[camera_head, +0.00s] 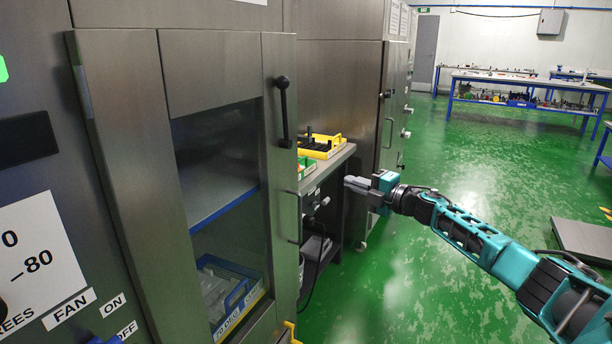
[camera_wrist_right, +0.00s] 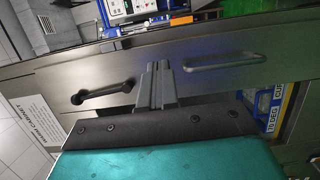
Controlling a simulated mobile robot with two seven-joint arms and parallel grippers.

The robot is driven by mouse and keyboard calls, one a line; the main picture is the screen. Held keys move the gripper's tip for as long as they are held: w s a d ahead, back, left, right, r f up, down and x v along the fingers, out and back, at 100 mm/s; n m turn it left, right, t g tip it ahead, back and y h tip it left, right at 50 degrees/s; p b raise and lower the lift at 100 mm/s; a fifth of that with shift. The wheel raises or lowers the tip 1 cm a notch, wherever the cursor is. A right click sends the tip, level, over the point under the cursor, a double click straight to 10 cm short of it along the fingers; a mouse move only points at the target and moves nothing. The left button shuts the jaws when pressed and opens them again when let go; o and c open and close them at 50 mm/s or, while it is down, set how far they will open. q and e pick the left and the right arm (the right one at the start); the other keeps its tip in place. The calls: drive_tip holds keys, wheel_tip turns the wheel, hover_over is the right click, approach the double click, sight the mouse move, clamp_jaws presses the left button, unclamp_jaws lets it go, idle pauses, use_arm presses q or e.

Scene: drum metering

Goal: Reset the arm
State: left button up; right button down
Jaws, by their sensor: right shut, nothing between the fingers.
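My right arm reaches in from the right in the head view. Its gripper (camera_head: 354,183) is shut and empty, pointing left, in front of the bench and apart from the cabinet handles as far as I can tell. In the right wrist view the closed grey fingers (camera_wrist_right: 157,84) show with a cabinet front behind them. My left gripper is in neither view.
A steel cabinet with a glazed door (camera_head: 215,150) and black handle (camera_head: 285,111) stands close on the left. A bench (camera_head: 328,165) carries a yellow tray (camera_head: 322,152). Green floor (camera_head: 480,150) is open on the right. Blue-framed tables (camera_head: 520,83) stand far back.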

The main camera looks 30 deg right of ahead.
drive_tip(key=s+a+f+m+g+p, duration=0.15)
drive_tip(key=s+a+f+m, duration=0.25)
drive_tip(key=a+f, duration=0.45)
drive_tip(key=s+a+f+m+p, duration=0.35)
drive_tip(key=a+f, duration=0.25)
drive_tip(key=a, duration=0.5)
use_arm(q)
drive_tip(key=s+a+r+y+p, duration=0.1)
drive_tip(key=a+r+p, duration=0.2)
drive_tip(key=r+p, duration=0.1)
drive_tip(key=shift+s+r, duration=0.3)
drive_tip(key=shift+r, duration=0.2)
use_arm(e)
drive_tip(key=s+a+f+m+g+h, duration=0.1)
drive_tip(key=s+a+m, duration=0.4)
drive_tip(key=s, duration=0.6)
drive_tip(key=s+a+f+m+g+h, duration=0.2)
drive_tip(key=s+a+m, duration=0.4)
drive_tip(key=s, duration=0.6)
drive_tip(key=shift+s+a+f+g, duration=0.25)
drive_tip(key=shift+a+f+g, duration=0.65)
drive_tip(key=shift+a, duration=0.35)
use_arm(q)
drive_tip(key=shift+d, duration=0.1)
